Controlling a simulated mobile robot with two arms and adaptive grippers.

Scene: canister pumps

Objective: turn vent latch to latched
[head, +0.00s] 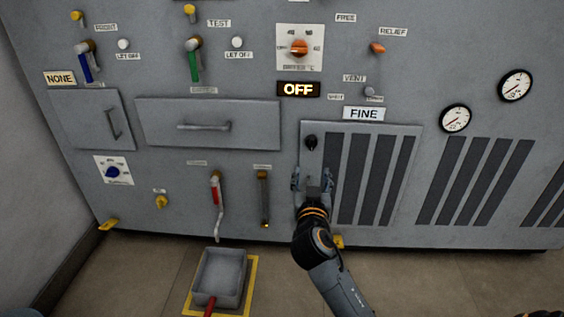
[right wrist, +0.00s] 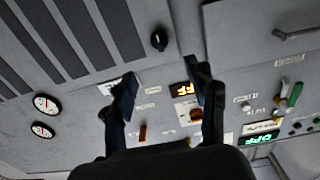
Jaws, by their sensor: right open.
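A small black knob-like latch (head: 311,142) sits at the upper left corner of a louvred vent door (head: 313,165). The same latch shows in the right wrist view (right wrist: 159,40), beyond and between the fingertips. Its exact turn position is too small to read. A "VENT" label (head: 354,78) is higher on the panel, above a small grey fitting (head: 371,92). My right gripper (head: 312,178) is open and empty, just below the black latch in the head view and apart from it. Its two spread fingers also show in the right wrist view (right wrist: 162,78). My left gripper is not in view.
An "OFF" display (head: 298,89) and an orange rotary knob (head: 299,48) are above the door. A red-handled lever (head: 215,190) and a slotted gauge (head: 263,200) are to its left. A grey tray (head: 207,290) stands on the floor. Two round gauges (head: 456,118) are at right.

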